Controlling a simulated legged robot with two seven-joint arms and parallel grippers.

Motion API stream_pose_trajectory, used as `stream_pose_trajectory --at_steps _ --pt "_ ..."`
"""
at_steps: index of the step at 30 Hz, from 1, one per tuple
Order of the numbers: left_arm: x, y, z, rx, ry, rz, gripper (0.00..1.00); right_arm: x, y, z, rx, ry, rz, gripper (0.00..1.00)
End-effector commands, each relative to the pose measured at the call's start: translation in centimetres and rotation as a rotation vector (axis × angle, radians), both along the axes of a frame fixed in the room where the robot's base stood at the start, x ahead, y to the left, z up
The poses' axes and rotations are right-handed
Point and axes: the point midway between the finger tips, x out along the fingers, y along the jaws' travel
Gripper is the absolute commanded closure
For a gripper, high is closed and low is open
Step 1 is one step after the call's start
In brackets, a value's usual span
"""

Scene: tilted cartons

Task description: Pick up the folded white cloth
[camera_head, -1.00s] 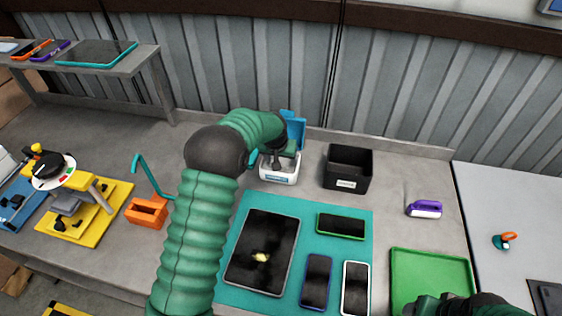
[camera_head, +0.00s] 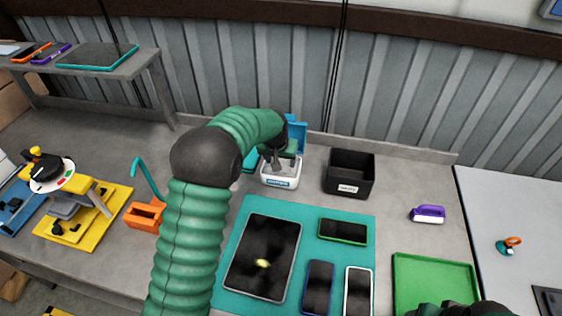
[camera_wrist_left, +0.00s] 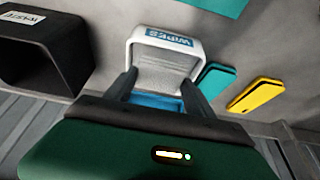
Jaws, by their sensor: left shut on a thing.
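The white wipes box (camera_head: 281,178), with its blue lid (camera_head: 296,133) raised, stands near the back wall; it also shows in the left wrist view (camera_wrist_left: 165,42). The folded white cloth (camera_wrist_left: 163,72) shows as a pale, ribbed patch in the box opening in the left wrist view. My left gripper (camera_wrist_left: 160,82) is at this opening, one finger on each side of the cloth, and shut on it. In the head view my left gripper (camera_head: 279,160) hides the cloth. Part of my right arm shows at the bottom right; its fingertips are not clear.
A black waste bin (camera_head: 349,174) stands close to the right of the box. In front lies a teal mat (camera_head: 228,285) with a tablet (camera_head: 264,257) and several phones. A green tray (camera_head: 434,280) and purple-white item (camera_head: 428,214) are at right.

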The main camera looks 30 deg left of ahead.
Motion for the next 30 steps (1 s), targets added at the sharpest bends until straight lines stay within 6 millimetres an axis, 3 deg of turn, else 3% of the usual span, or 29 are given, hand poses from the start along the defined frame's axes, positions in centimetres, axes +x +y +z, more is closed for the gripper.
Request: stream_pose_trajectory --at_steps 9,15,21,29,30 --pt "-7.5 -3.6 0.7 0.000 -0.004 -0.001 0.76 0.0 0.0 -2.0 0.000 0.000 0.000 0.33" --pt "-10.9 -5.2 1.1 0.000 -0.004 -0.001 0.76 0.0 0.0 -2.5 0.000 0.000 0.000 0.33" --pt "-12.3 -5.8 1.3 0.000 -0.003 0.000 0.76 0.0 0.0 -2.7 0.000 0.000 0.000 0.33" --pt "-12.4 -5.8 1.3 0.000 -0.002 0.001 0.76 0.0 0.0 -2.6 0.000 0.000 0.000 0.33" --pt "-12.4 -5.8 1.3 0.000 -0.002 0.001 0.41 0.0 0.0 -2.6 0.000 0.000 0.000 0.33"
